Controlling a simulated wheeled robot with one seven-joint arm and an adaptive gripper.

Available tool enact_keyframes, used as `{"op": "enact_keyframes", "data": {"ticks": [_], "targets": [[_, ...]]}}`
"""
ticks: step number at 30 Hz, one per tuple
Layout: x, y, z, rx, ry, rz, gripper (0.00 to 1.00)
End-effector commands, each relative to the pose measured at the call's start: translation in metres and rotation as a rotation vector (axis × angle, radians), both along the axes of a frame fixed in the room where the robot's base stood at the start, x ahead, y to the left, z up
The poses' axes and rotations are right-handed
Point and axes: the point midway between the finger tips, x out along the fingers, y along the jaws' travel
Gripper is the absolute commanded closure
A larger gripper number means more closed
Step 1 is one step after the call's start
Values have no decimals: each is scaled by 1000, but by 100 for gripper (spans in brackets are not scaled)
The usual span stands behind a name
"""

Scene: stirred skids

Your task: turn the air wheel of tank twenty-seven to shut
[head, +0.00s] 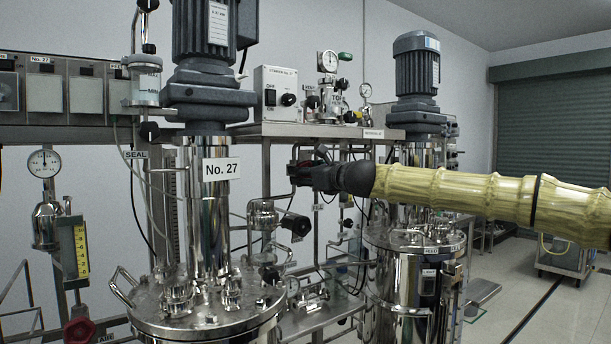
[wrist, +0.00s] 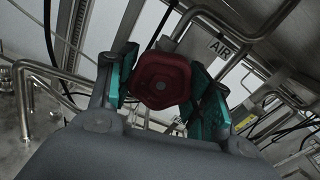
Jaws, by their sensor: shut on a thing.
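Tank No. 27 (head: 202,225) is the shiny steel vessel left of centre in the head view, with a "No. 27" plate on its neck. The air wheel is a red, lobed knob (wrist: 162,81) in the middle of the wrist view, with a tag reading "AIR" (wrist: 221,46) just behind it. My gripper (wrist: 165,92) has its green-padded fingers on either side of the red wheel and is shut on it. In the head view my gripper (head: 308,174) reaches in from the right, right of the tank's neck, and mostly hides the wheel.
A second tank (head: 415,270) stands right of tank 27, below my arm. A shelf with a control box (head: 280,93) and gauges is behind. Steel pipes and cables crowd the wheel. Another red wheel (head: 80,330) is at lower left.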

Motion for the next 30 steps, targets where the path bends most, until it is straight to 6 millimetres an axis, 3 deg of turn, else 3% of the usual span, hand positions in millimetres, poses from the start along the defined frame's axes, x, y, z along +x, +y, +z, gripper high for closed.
{"op": "enact_keyframes", "data": {"ticks": [15, 16, 19, 30], "targets": [[0, -1, 1, 18, 11, -2, 73], [1, -1, 1, 18, 11, -3, 46], [0, -1, 1, 18, 11, -2, 28], [-1, -1, 1, 17, 11, -1, 26]]}}
